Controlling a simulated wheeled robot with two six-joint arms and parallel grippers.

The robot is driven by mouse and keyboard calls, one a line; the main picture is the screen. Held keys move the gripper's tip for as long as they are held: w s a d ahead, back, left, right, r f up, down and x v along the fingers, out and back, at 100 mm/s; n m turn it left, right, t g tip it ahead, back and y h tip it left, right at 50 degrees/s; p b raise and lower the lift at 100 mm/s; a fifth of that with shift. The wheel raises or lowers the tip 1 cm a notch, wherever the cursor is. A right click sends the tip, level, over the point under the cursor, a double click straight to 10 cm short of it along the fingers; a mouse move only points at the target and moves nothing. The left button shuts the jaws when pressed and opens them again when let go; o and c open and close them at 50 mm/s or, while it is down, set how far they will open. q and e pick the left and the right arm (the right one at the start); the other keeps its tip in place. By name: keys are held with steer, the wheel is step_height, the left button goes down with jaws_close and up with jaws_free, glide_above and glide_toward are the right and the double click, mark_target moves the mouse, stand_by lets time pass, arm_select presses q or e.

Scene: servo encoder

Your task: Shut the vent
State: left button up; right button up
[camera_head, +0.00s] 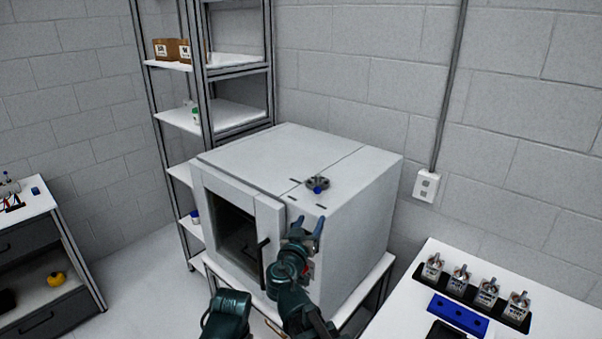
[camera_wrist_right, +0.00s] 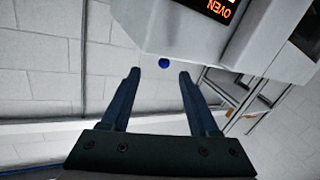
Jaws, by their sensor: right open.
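The vent (camera_head: 317,183) is a dark round disc with a blue knob on the top of the white oven (camera_head: 350,185), near its front right edge. In the right wrist view the blue knob (camera_wrist_right: 164,63) shows just beyond and between the fingertips, beside the oven body. Whether the vent stands open or shut I cannot tell. My right gripper (camera_head: 308,224) is open and empty, in front of the oven and just below the vent in the head view. It also shows in the wrist view (camera_wrist_right: 158,75), fingers apart. My left gripper is not in view.
The oven's dark front window (camera_head: 232,229) and handle (camera_head: 262,262) are left of my right arm. A shelf rack (camera_head: 235,115) stands behind left. A white table (camera_head: 560,315) at right holds several labelled metal items and a blue block (camera_head: 458,315). Drawers (camera_head: 45,285) are at far left.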

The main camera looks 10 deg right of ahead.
mark_target(316, 193)
steer(key=shift+t, duration=0.3)
steer(key=x, duration=0.4)
steer(key=r+x, duration=0.1)
steer(key=x, duration=0.4)
steer(key=a+x, duration=0.1)
steer(key=x, duration=0.4)
steer(key=shift+w+r, duration=0.2)
steer(key=shift+w, duration=0.2)
steer(key=shift+c, duration=0.3)
jaws_close()
steer(key=shift+a, duration=0.1)
stand_by(0.4)
